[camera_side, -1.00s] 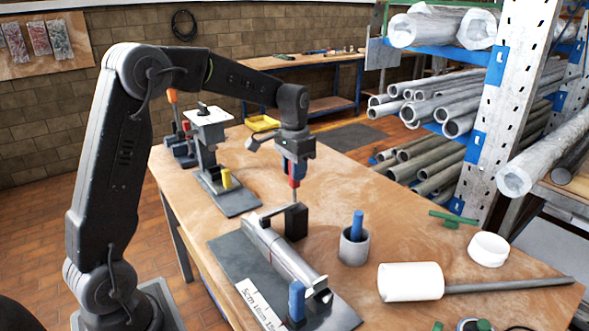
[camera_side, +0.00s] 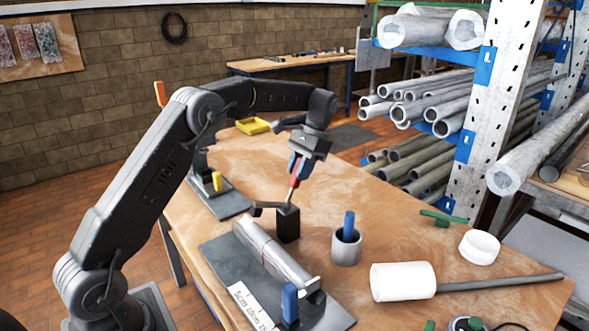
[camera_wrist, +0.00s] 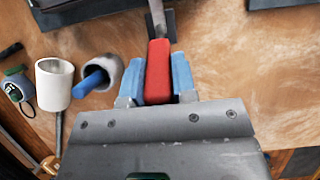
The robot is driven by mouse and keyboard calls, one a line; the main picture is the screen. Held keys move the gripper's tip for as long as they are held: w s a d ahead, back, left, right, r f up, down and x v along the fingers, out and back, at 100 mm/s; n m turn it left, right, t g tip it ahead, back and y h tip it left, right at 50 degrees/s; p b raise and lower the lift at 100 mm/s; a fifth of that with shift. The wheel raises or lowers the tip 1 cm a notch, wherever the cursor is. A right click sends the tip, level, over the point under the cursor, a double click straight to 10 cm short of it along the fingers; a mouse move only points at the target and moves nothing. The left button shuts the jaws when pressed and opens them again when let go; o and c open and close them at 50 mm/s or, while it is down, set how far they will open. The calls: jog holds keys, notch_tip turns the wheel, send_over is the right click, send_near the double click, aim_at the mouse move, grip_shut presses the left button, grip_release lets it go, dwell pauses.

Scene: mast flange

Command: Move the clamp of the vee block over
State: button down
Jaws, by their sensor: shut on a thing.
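My gripper (camera_side: 298,170) has blue fingers and is shut on the red handle (camera_wrist: 158,70) of the clamp. The handle leans to the right in the side view, and its grey shaft runs down to the black clamp post (camera_side: 288,224). The dark clamp arm (camera_side: 268,208) reaches left from the post top toward the far end of the grey round bar (camera_side: 270,252). The arm tip seems to be above the bar, but I cannot tell the gap. The bar lies along the vee block, which is mostly hidden under it, on a dark base plate (camera_side: 222,262).
A grey cup (camera_side: 346,250) with a blue-handled tool stands right of the post. A white cylinder on a rod (camera_side: 404,282) and a white ring (camera_side: 480,247) lie further right. A blue upright handle (camera_side: 290,302) stands at the bar's near end.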

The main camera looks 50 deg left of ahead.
jog(key=shift+w+f+g, duration=0.25)
jog(key=shift+w+g, duration=0.25)
jog(key=shift+g, duration=0.1)
jog(key=c, duration=0.9)
grip_release()
